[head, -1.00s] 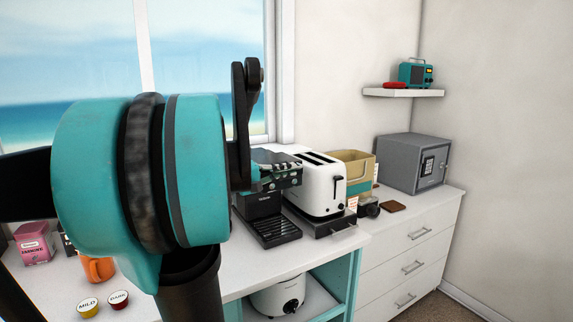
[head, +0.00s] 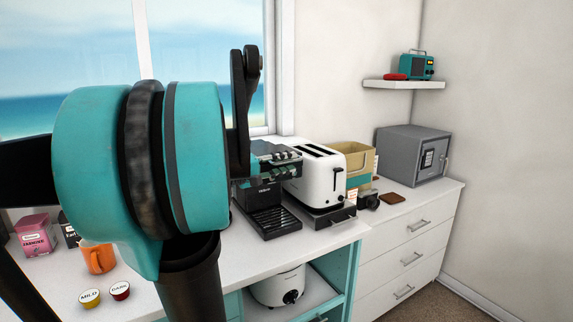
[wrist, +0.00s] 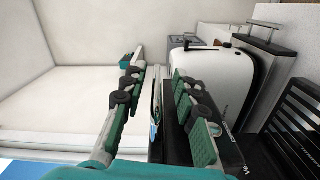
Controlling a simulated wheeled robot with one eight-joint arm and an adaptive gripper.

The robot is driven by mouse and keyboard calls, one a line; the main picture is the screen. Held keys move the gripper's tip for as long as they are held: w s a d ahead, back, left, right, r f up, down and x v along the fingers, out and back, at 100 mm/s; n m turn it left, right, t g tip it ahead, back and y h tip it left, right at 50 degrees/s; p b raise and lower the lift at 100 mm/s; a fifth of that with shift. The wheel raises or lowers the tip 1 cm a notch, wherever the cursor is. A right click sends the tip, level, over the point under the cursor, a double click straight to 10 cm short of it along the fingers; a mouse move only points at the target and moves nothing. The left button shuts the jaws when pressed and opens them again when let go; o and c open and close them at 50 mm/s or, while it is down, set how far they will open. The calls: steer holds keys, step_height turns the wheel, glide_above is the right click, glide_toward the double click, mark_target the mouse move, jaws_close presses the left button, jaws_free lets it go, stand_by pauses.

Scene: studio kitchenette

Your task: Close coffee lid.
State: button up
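The black coffee machine (head: 263,194) stands on the counter beside the toaster, its ridged drip tray (head: 275,222) in front. My arm hides its left part in the head view. My gripper (head: 288,155) is at the top of the machine. In the wrist view its two fingers (wrist: 159,72) are apart, with a clear gap between them. A thin light edge and a dark panel of the machine (wrist: 176,138) show between and below the fingers. I cannot clearly make out the lid or tell whether a finger touches it.
A white toaster (head: 318,180) stands close to the right of the machine. Beyond are a cardboard box (head: 352,160), a camera (head: 369,200) and a grey safe (head: 412,155).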

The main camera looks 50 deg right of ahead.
steer(key=v, duration=1.2)
steer(key=shift+s, duration=0.15)
stand_by(0.4)
